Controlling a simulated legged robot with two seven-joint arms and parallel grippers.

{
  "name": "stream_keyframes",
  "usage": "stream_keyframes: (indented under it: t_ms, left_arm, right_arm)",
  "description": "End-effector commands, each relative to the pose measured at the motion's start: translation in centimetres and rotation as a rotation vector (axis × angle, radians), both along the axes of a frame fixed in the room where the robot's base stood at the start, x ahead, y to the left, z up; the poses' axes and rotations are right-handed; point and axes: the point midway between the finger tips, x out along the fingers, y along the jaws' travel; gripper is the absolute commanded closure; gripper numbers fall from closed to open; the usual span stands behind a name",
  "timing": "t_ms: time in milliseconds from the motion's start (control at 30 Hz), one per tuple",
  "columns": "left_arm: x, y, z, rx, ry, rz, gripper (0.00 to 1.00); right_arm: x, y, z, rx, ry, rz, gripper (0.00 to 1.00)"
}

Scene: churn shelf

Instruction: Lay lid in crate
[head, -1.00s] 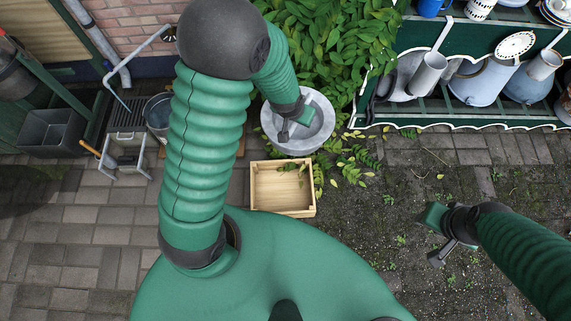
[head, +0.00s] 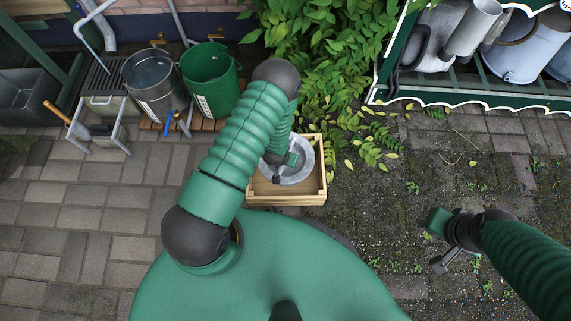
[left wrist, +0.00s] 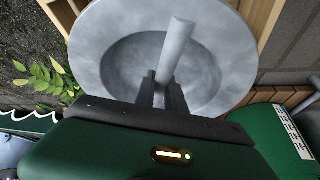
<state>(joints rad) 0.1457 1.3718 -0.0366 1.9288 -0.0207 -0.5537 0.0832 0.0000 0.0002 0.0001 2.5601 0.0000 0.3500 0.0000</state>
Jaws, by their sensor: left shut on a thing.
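The round grey metal lid (head: 301,171) is over the wooden crate (head: 286,200) in the head view, within its far and right part. My left gripper (head: 283,170) is shut on the lid's upright handle. In the left wrist view the lid (left wrist: 112,50) fills the upper middle, its handle (left wrist: 176,50) between the fingers (left wrist: 162,90). The crate's wooden edge (left wrist: 262,18) shows beyond it. Whether the lid touches the crate floor cannot be told. My right gripper (head: 438,240) is open and empty above the paving at the right.
A grey bucket (head: 155,85) and a green bucket (head: 210,78) stand on slats behind the crate, to its left. Leafy plants (head: 325,65) grow behind it. A green shelf (head: 480,95) with metal churns is at the back right. Paving in front is clear.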

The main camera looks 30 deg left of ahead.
Motion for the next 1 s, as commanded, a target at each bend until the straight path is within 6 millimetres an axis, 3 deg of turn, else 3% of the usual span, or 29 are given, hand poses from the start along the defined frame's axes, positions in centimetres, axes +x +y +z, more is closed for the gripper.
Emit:
stream_keyframes:
  t_ms: [233,567,933,967,1000]
  left_arm:
    - [0.0,0.0,-5.1,0.0,-0.002,0.001,1.0]
    - [0.0,0.0,-9.8,0.0,-0.002,0.001,1.0]
    - [0.0,0.0,-10.2,0.0,-0.002,0.001,1.0]
    - [-0.1,0.0,-10.2,0.0,0.0,0.001,0.84]
    - [-0.1,0.0,-10.2,0.0,0.0,0.001,0.79]
  right_arm:
    - [0.0,0.0,-3.4,0.0,-0.001,0.0,0.64]
    - [0.0,0.0,-6.6,0.0,0.0,0.0,0.64]
    - [0.0,0.0,-6.7,0.0,-0.001,0.0,0.64]
    - [0.0,0.0,-6.7,0.0,0.0,0.0,0.64]
    - [0.0,0.0,-6.6,0.0,0.0,0.0,0.64]
